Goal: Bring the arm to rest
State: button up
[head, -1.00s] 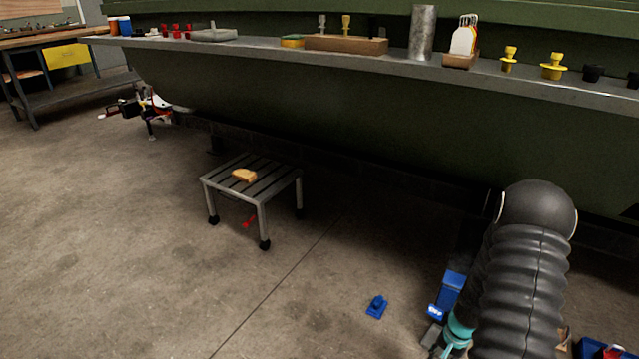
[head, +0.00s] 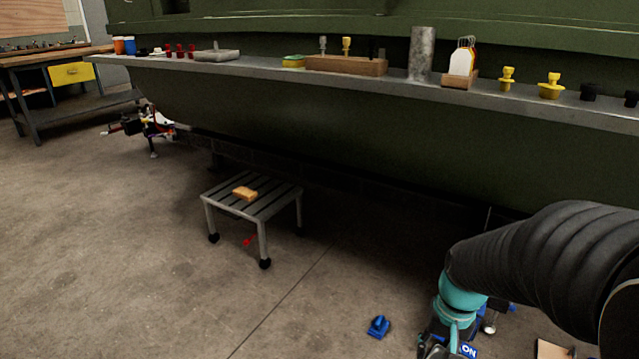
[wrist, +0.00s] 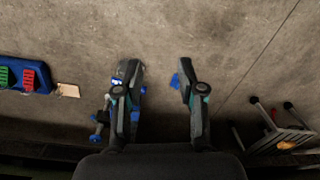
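My arm (head: 545,245) reaches in from the right edge of the head view, bent, with its teal wrist low at the bottom. In the wrist view my gripper (wrist: 157,75) points down at the bare concrete floor (wrist: 160,35). Its two fingers are spread apart with nothing held between them. In the head view the gripper's end is small and partly cut off by the bottom edge.
A slatted stool (head: 277,203) with a sponge (head: 245,194) stands left of my arm. A small blue tool (head: 379,327) lies on the floor nearby. The green fuselage's grey ledge (head: 290,77), with several items, runs behind. Open floor lies left.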

jog(key=s+a+r+n+t, duration=0.1)
jog(key=s+a+r+t, duration=0.1)
jog(key=r, duration=0.5)
jog(key=s+a+r+n+t, duration=0.2)
jog(key=s+a+r+t, duration=0.1)
jog(key=s+r, duration=0.3)
jog(key=shift+a+r+t+h, duration=0.3)
jog(key=shift+a+r, duration=0.35)
jog(key=shift+r, duration=0.1)
jog(key=shift+d, duration=0.1)
